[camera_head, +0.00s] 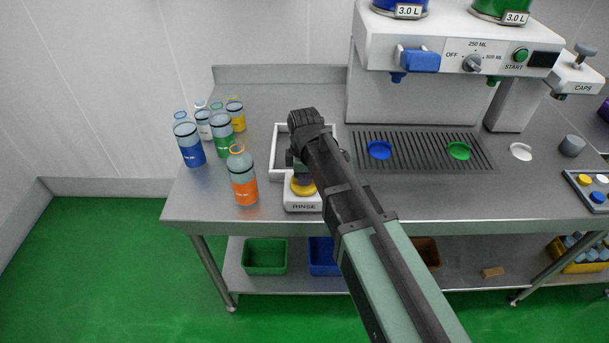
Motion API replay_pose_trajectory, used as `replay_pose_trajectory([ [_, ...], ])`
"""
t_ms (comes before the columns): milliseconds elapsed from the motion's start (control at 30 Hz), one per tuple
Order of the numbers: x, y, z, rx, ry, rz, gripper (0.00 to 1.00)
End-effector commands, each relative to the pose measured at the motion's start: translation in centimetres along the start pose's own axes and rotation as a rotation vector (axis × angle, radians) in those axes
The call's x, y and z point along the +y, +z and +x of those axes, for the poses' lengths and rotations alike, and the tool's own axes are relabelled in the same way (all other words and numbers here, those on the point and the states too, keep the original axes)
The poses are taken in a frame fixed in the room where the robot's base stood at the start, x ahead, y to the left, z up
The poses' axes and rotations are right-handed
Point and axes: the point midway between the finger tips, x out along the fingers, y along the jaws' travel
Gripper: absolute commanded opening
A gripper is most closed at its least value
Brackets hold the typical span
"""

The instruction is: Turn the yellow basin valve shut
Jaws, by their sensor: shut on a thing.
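The yellow valve (302,187) sits on the front of the white rinse basin (280,152), above a label reading RINSE. Only part of the valve shows, because my dark arm and wrist cover the area behind it and to its right. My gripper (297,172) reaches down over the basin at the valve. Its fingers are mostly hidden behind my wrist, and it is shut on the yellow valve as far as I can see. The valve's exact angle cannot be told from here.
An orange-labelled bottle (243,180) stands close left of the basin. Several more bottles, including a blue one (189,146), stand behind it. A drip grate (415,150) with blue and green discs lies to the right under the dispenser (450,60). The front left counter is clear.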

Motion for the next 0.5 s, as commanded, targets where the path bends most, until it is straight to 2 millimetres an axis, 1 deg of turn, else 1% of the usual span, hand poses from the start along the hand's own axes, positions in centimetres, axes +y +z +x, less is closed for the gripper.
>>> replay_pose_trajectory([
  [267, 0.0, 0.0, 0.01, 0.0, 0.0, 0.044, 0.0],
  [500, -0.01, 0.0, 0.01, 0.0, 0.0, 0.178, 0.0],
])
